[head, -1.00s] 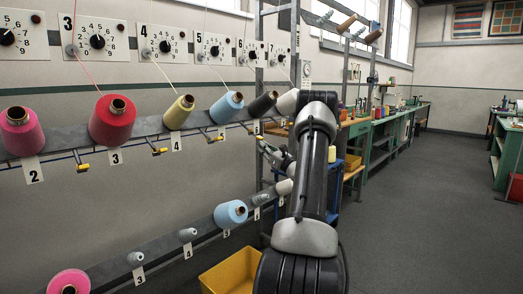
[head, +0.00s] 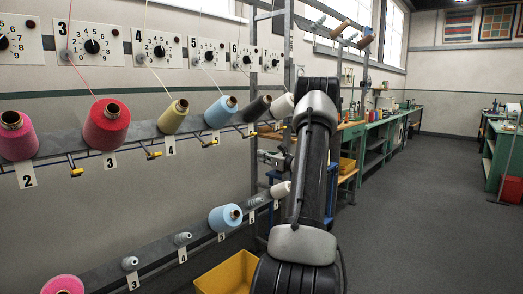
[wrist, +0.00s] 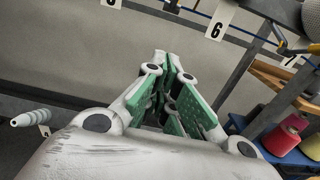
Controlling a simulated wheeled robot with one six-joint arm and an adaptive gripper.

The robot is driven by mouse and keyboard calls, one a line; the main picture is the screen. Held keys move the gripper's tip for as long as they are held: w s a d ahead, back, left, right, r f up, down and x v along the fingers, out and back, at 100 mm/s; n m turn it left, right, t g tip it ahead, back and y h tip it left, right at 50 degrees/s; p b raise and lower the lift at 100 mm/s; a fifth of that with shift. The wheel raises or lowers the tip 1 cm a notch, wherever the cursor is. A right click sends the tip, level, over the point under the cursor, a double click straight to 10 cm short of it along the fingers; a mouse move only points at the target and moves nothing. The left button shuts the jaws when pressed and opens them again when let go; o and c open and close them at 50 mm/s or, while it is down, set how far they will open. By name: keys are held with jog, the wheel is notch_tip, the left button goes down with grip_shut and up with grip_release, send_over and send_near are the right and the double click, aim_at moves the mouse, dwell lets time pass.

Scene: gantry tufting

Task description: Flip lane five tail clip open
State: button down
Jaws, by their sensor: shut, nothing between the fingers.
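My gripper (wrist: 172,62) is shut and empty, its green-padded fingers pointing away from the wrist camera. In the head view the gripper (head: 270,157) shows at the left of my arm, right of the upper rail. A yellow-ended tail clip (head: 210,143) hangs under the light blue cone (head: 219,112), the fifth lane's place; whether it is open or shut is too small to tell. In the wrist view, the lane 6 card (wrist: 216,20) is beyond the fingertips, and the number 5 card (wrist: 112,3) is cut by the top edge. The fingers appear apart from the rail.
The lower rail (head: 150,255) carries another blue cone (head: 225,218) and grey pegs. A yellow bin (head: 228,275) stands on the floor beside my arm. A grey metal upright (wrist: 243,78) and cones on a blue shelf stand right in the wrist view. The aisle floor (head: 420,220) is clear.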

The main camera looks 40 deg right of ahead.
jog(key=s+r, duration=0.2)
jog(key=s, duration=0.7)
jog(key=shift+d, duration=0.4)
